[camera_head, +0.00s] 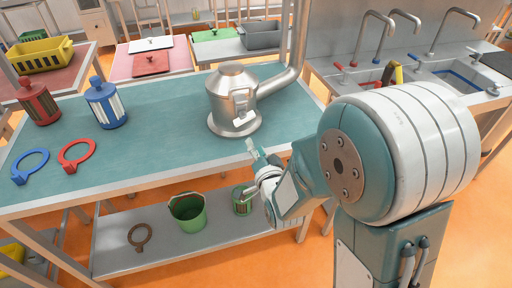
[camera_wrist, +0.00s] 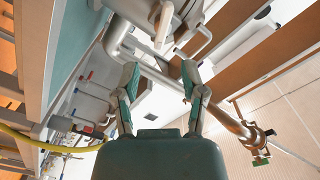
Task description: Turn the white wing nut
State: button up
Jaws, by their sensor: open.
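The white wing nut (camera_head: 244,117) sits on the front of a metal vessel (camera_head: 228,90) with a side pipe, on the teal table. In the wrist view the wing nut (camera_wrist: 163,24) is at the top centre, beyond the fingertips and pointing toward them. My gripper (camera_head: 259,158) is in front of the vessel, lower and a little to the right of the nut, apart from it. In the wrist view my gripper (camera_wrist: 160,76) has its two fingers spread with nothing between them. My arm hides part of the table's right front edge.
A green bucket (camera_head: 188,213) stands on the lower shelf. Sinks (camera_head: 445,80) are behind right.

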aim_at(245, 122)
jog(key=w+a+m, duration=0.1)
jog(key=w, duration=0.3)
jog(key=w+a+m, duration=0.1)
jog(key=w, duration=0.2)
jog(key=w+a+m, duration=0.1)
jog(key=w, duration=0.3)
jog(key=shift+w+a+r, duration=0.15)
jog(key=shift+w+r, duration=0.05)
jog(key=shift+w, duration=0.1)
jog(key=shift+c, duration=0.3)
grip_shut()
